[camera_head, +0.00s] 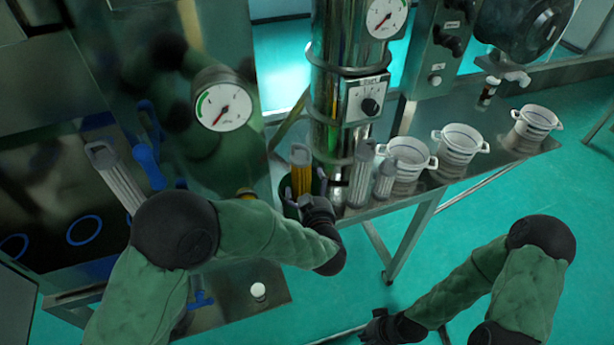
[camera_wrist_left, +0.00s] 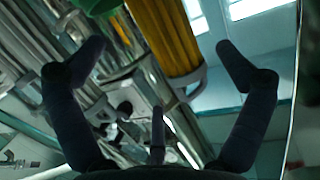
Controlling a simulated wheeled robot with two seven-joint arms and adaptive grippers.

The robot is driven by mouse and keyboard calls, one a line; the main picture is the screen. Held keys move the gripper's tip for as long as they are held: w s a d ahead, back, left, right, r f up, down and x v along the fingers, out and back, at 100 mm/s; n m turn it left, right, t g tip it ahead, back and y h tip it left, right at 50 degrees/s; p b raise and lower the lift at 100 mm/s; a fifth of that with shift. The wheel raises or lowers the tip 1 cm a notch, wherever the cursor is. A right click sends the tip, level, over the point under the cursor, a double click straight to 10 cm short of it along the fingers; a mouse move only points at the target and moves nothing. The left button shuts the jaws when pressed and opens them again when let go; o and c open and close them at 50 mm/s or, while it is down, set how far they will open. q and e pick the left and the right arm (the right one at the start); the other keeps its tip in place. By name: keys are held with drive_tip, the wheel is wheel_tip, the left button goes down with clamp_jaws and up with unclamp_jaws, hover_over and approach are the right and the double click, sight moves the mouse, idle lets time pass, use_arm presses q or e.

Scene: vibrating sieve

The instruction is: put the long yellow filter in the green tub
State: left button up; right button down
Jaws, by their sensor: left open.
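The long yellow filter (camera_head: 301,168) stands upright beside the steel column, its lower end inside or behind a dark green rim that seems to be the green tub (camera_head: 322,181); this is mostly hidden by my left gripper. My left gripper (camera_head: 305,188) is at the filter's lower part, with fingers apart. In the left wrist view, the yellow filter (camera_wrist_left: 168,35) lies between and beyond the spread fingers (camera_wrist_left: 160,62), with a gap on both sides. My right gripper (camera_head: 378,328) is low at the bottom, away from the filter; its fingers are too dark to read.
Clear grey filters (camera_head: 361,170) stand right of the yellow one, and another long one (camera_head: 118,178) is at the left. White pots (camera_head: 460,143) line the steel shelf (camera_head: 440,180). A steel column (camera_head: 335,110) and gauge (camera_head: 223,107) rise behind. Open floor lies at right.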

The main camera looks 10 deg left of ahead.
use_arm(q)
drive_tip(key=v, duration=0.4)
drive_tip(key=shift+s, duration=0.15)
